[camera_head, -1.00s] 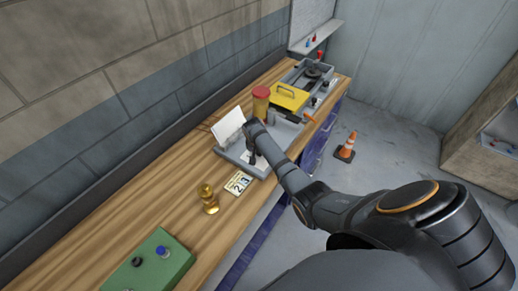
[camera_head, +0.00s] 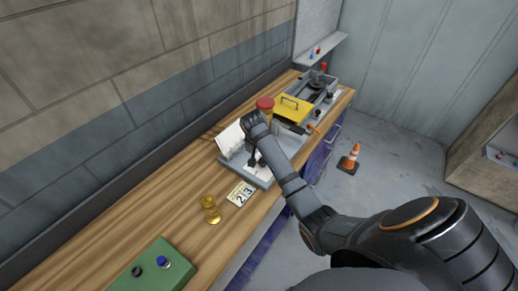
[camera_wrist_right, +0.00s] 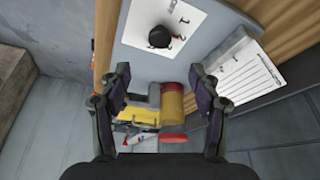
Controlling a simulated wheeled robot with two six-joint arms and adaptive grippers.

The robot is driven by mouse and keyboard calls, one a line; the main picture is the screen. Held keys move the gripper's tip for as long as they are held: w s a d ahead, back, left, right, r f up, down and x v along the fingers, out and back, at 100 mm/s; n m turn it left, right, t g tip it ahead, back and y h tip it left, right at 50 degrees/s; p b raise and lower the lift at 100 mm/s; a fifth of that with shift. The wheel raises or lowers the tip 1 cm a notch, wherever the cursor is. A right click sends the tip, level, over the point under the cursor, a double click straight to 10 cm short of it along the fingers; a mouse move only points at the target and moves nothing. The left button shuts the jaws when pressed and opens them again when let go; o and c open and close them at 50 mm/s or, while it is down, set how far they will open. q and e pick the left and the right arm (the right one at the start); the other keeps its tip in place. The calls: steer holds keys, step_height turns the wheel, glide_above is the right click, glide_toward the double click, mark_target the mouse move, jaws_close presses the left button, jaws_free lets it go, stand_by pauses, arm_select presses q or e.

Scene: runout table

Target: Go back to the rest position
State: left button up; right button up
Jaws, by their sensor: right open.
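My right gripper (camera_head: 257,160) hangs over the grey tray (camera_head: 225,158) on the wooden bench, its arm reaching in from the lower right. In the right wrist view, its two fingers (camera_wrist_right: 162,92) stand wide apart with nothing held. A jar with a red lid and yellowish body (camera_wrist_right: 172,105) shows between and beyond the fingers, apart from them. A white sheet with a round black object (camera_wrist_right: 160,37) lies in the tray. My left gripper is in neither view.
A white card (camera_head: 231,137) leans at the tray's back. A yellow case (camera_head: 292,108) and a grey machine (camera_head: 318,88) stand farther along. Nearer are a number plate (camera_head: 241,193), a brass object (camera_head: 210,209) and a green box (camera_head: 152,270).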

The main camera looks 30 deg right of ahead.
steer(key=s+a+f+n+y, duration=0.1)
steer(key=s+a+n, duration=0.2)
steer(key=s, duration=0.5)
steer(key=s+a+n, duration=0.3)
steer(key=s+n, duration=0.1)
steer(key=s, duration=0.5)
steer(key=s+a+f+n+y, duration=0.1)
steer(key=s+a+n, duration=0.2)
steer(key=s, duration=0.5)
steer(key=s+d+f+b, duration=0.2)
steer(key=f+b, duration=0.2)
steer(key=f, duration=1.3)
steer(key=s+d+f+b, duration=0.1)
steer(key=f+b, duration=0.3)
steer(key=f, duration=1.3)
steer(key=s+d+f+g+b, duration=0.1)
steer(key=s+f+b, duration=0.4)
steer(key=s+f, duration=1.3)
step_height(320, 180, down, 4)
steer(key=shift+s+r+m+g, duration=0.2)
steer(key=shift+s+m+g, duration=0.1)
steer(key=shift+g, duration=0.2)
